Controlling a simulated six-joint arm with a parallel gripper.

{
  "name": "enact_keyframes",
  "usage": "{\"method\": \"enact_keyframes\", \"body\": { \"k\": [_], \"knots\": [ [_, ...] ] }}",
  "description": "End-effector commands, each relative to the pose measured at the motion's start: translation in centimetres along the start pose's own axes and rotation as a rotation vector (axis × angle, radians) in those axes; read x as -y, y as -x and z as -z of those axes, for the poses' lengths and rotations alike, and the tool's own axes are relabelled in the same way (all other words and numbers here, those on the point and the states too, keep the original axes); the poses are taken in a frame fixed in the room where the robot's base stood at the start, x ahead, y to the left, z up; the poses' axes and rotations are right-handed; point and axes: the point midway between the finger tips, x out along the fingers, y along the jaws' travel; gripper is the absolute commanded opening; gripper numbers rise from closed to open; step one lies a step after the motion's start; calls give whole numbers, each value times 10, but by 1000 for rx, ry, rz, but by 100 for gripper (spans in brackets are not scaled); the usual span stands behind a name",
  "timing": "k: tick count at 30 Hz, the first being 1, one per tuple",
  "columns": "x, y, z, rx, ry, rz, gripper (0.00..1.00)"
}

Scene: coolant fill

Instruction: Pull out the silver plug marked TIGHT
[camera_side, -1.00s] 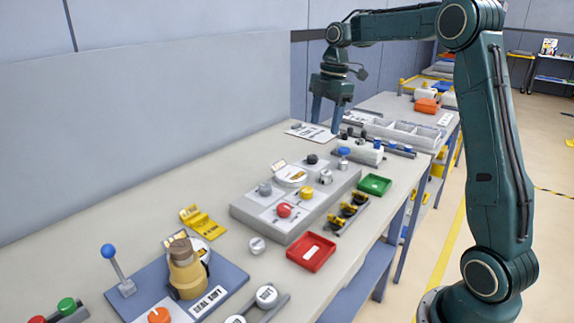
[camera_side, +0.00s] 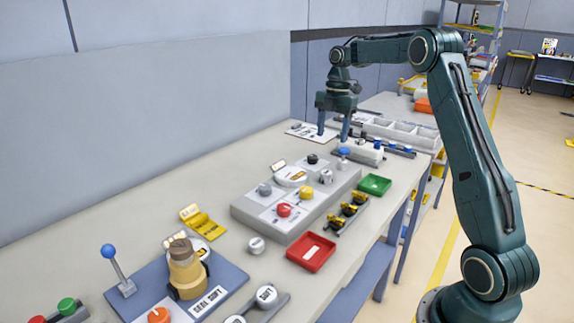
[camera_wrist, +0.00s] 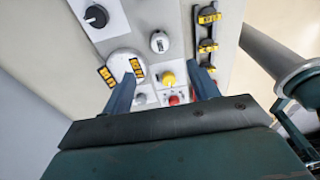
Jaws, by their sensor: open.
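My gripper (camera_side: 333,134) is open and empty above the far end of the bench, beyond the grey panel block. In the wrist view its two fingers (camera_wrist: 163,80) point toward the block. A silver round plug (camera_wrist: 160,42) with small dark marks sits on the block beyond the fingertips; it also shows in the side view (camera_side: 326,177). A second silver-grey knob (camera_side: 265,189) sits at the block's left.
The block (camera_side: 290,232) also carries a yellow knob (camera_side: 306,192), a red knob (camera_side: 284,210) and a black knob (camera_side: 312,158). A red tray (camera_side: 311,252), a green tray (camera_side: 374,185) and a rack of black-and-yellow parts (camera_side: 346,213) stand to its right.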

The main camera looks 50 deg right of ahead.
Motion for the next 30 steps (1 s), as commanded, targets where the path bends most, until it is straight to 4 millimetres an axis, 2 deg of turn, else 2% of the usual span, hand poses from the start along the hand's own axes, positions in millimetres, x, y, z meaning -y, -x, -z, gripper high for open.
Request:
{"method": "enact_keyframes", "body": {
  "k": [8,21,30],
  "knots": [
    [1,-22,0,1,1,3,60],
    [1,-85,0,1,0,3,60],
    [1,-119,0,1,-1,2,60]
  ]
}}
